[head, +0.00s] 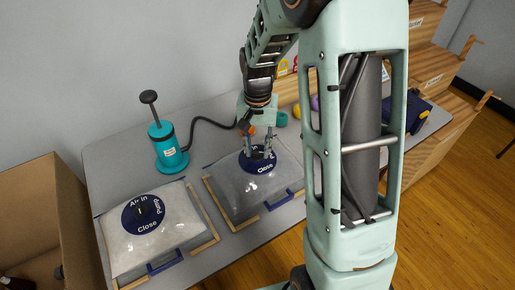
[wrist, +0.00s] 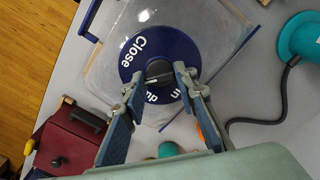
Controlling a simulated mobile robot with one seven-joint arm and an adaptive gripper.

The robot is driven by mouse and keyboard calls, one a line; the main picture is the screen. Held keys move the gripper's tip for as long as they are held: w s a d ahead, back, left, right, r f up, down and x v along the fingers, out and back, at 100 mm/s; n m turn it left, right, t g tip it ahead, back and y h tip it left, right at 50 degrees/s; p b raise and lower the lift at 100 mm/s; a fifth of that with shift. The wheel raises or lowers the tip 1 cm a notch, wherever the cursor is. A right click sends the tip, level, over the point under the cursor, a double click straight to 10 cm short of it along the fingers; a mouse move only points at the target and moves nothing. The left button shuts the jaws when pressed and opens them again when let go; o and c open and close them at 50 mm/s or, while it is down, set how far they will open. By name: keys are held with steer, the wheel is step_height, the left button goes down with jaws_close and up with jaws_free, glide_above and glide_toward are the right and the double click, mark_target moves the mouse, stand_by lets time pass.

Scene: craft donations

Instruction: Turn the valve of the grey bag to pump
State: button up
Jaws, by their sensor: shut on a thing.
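The bag under my gripper, the greyer of two, lies flat in the middle of the table (head: 235,200); it also shows in the wrist view (wrist: 105,75). Its round dark blue valve (head: 262,168) shows "Close" in white, and parts of "Pump" and "Air In" in the wrist view (wrist: 185,48). My gripper (head: 259,154) points down over the valve. In the wrist view its fingers (wrist: 160,78) are shut on the dark centre knob (wrist: 158,70). The fingers cover some lettering. I cannot tell surely which label the knob points at.
A second, paler bag (head: 170,238) with a like valve (head: 146,214) lies at the left. A teal hand pump (head: 167,146) with a black hose stands behind. An open cardboard box (head: 40,215) is at far left. A dark red box (wrist: 70,142) shows in the wrist view.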

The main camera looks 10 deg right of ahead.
mark_target(258, 152)
steer(key=n, duration=0.3)
steer(key=shift+n, duration=2.2)
steer(key=o, duration=1.2)
steer(key=shift+c, duration=0.2)
step_height(258, 152, up, 12)
